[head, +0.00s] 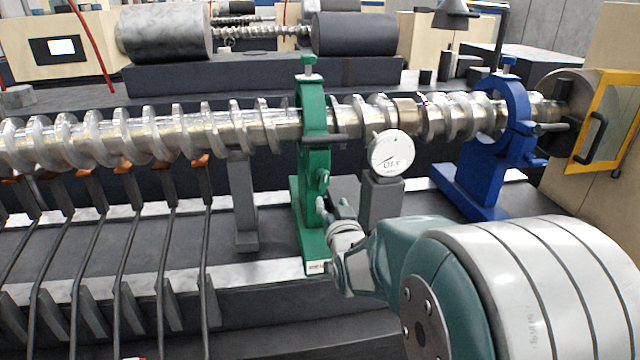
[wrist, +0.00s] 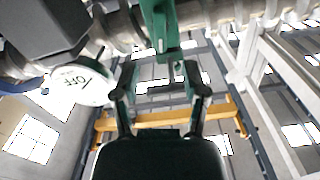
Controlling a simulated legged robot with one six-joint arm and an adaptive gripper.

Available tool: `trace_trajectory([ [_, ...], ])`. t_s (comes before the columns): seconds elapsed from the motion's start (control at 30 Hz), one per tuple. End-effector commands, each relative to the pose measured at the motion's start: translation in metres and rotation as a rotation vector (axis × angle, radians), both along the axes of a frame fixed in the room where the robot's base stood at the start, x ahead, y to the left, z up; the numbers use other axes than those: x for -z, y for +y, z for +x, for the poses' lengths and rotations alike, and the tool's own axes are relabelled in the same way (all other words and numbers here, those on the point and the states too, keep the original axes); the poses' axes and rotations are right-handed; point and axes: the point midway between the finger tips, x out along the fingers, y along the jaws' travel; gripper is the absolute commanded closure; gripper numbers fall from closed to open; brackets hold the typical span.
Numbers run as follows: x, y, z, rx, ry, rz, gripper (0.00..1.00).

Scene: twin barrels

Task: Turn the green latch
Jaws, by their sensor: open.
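A green clamp stand (head: 313,110) rings the long metal screw in the middle of the head view, with a small green latch piece (head: 322,180) on its lower right side. My gripper (head: 327,236) is low beside the stand's post, below that piece. In the wrist view my gripper (wrist: 159,68) is open, with its two dark fingers apart. The green stand (wrist: 160,22) comes down from the top, its lower end just beyond and between the fingertips, nearer the right one. I cannot tell whether a finger touches it. The latch is not clearly distinguishable in the wrist view.
A round white gauge marked OFF (head: 391,153) on a grey post stands right of the green stand. It also shows in the wrist view (wrist: 82,84). A blue clamp stand (head: 507,115) is farther right. Several dark rods (head: 125,235) lean at left.

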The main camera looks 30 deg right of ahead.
Motion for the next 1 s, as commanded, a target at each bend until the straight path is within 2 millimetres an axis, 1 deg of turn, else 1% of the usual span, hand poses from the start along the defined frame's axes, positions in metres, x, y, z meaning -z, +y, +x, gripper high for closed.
trace_trajectory([
  [0.1,0.001,-0.004,0.021,0.001,0.002,-0.002,0.43],
  [0.3,-0.001,-0.003,0.056,0.0,0.0,-0.011,0.43],
  [0.4,-0.002,-0.006,0.072,0.0,0.0,-0.014,0.43],
  [0.5,-0.001,-0.012,0.082,0.001,-0.001,-0.012,0.43],
  [0.63,-0.001,-0.017,0.089,0.001,-0.001,-0.009,0.43],
  [0.77,-0.001,-0.02,0.091,0.001,-0.001,-0.008,0.43],
  [0.87,-0.001,-0.018,0.09,0.001,-0.001,-0.008,0.43],
  [0.9,-0.001,-0.017,0.09,0.001,-0.001,-0.009,0.47],
  [0.97,-0.001,-0.016,0.09,0.002,-0.001,-0.01,0.73],
  [1.0,-0.001,-0.016,0.09,0.002,-0.001,-0.01,0.91],
])
